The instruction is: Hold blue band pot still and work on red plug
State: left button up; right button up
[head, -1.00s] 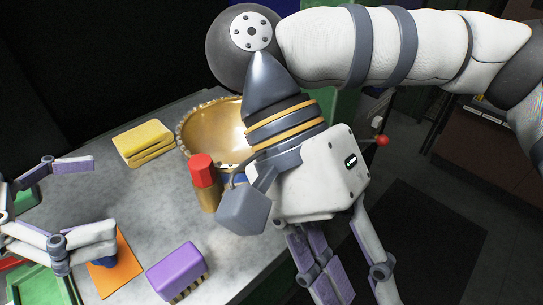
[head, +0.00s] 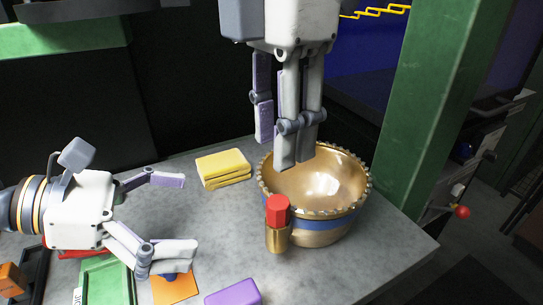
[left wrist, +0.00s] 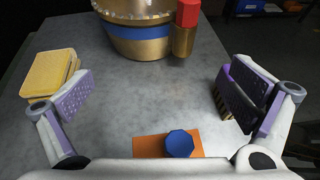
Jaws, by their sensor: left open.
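The blue band pot (head: 325,190) is a wide brass bowl with a scalloped rim and a blue band, standing upright near the table's right edge. The red plug (head: 277,207) is a hexagonal piece seated on top of the pot's brass spout; it also shows in the left wrist view (left wrist: 187,14). My right gripper (head: 280,158) points down over the pot's opening, its fingers apart and nothing between them; its tips overlap the far rim in the picture. My left gripper (head: 188,215) is open and empty at the left, facing the pot and apart from it.
Folded yellow cloths (head: 224,166) lie left of the pot. A purple block (head: 234,294) lies at the front. A blue knob (left wrist: 180,143) sits on an orange pad (left wrist: 149,146) near my left gripper. A green post (head: 432,110) stands at the right. Grey table between is clear.

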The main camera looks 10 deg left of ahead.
aim_at(278, 218)
pick_arm(q)
jog(key=x, duration=0.4)
jog(key=shift+d+f, duration=0.1)
jog(key=shift+f, duration=0.1)
jog(key=shift+w+d, duration=0.15)
jog(key=shift+d, duration=0.2)
jog(key=x, duration=0.5)
jog(key=shift+w+f, duration=0.15)
jog(key=shift+f, duration=0.05)
jog(key=shift+w+d+f, duration=0.1)
jog(key=shift+w+d, duration=0.15)
jog(key=shift+d, duration=0.25)
grip_shut()
